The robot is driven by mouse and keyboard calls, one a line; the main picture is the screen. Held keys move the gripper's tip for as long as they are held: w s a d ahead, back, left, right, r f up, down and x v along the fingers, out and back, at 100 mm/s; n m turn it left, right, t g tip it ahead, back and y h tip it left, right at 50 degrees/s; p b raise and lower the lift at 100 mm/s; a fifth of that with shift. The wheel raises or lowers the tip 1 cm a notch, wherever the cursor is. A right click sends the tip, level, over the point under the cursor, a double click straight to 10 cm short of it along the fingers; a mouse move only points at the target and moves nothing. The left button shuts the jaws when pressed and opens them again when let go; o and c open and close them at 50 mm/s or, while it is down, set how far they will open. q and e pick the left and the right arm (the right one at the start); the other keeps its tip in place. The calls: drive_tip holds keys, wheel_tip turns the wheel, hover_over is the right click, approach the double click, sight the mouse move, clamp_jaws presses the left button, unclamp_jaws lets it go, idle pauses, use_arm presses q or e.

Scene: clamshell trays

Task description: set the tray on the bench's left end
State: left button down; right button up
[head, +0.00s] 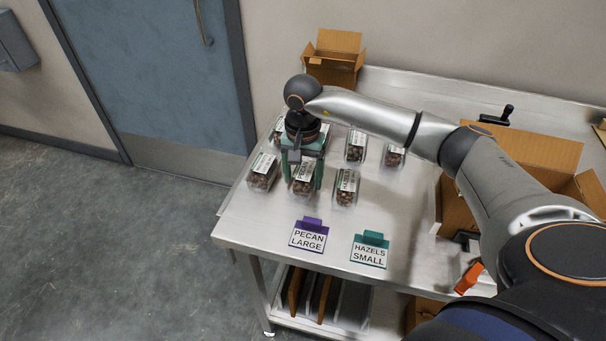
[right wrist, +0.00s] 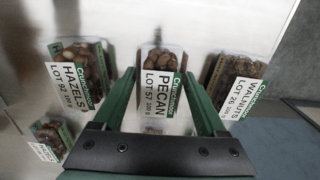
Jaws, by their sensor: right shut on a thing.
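My right gripper (head: 303,178) reaches down over the left part of the metal bench (head: 250,225), and its green fingers are shut on a clear clamshell tray of brown nuts (head: 302,188). In the right wrist view this tray (right wrist: 158,85) is labelled PECAN, LOT 57, and sits between the fingers (right wrist: 163,100). I cannot tell whether it touches the bench. A walnuts tray (head: 262,172) stands just left of it and a hazels tray (head: 346,187) just right; both also show in the right wrist view, walnuts (right wrist: 236,82) and hazels (right wrist: 82,75). My left gripper is out of view.
More trays stand behind, including one (head: 356,147) and another (head: 394,156). A purple PECAN LARGE card (head: 309,236) and a teal HAZELS SMALL card (head: 370,250) stand near the front edge. Cardboard boxes (head: 335,55) are at the back and right (head: 530,150). Bare bench lies front left.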

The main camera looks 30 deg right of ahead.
sight(303, 174)
drive_tip(key=shift+f, duration=0.2)
drive_tip(key=o, duration=1.4)
drive_tip(key=shift+r, duration=0.1)
wheel_tip(303, 174, up, 12)
drive_tip(key=shift+r+b, duration=0.2)
drive_tip(key=shift+b, duration=0.1)
drive_tip(key=shift+f, duration=0.1)
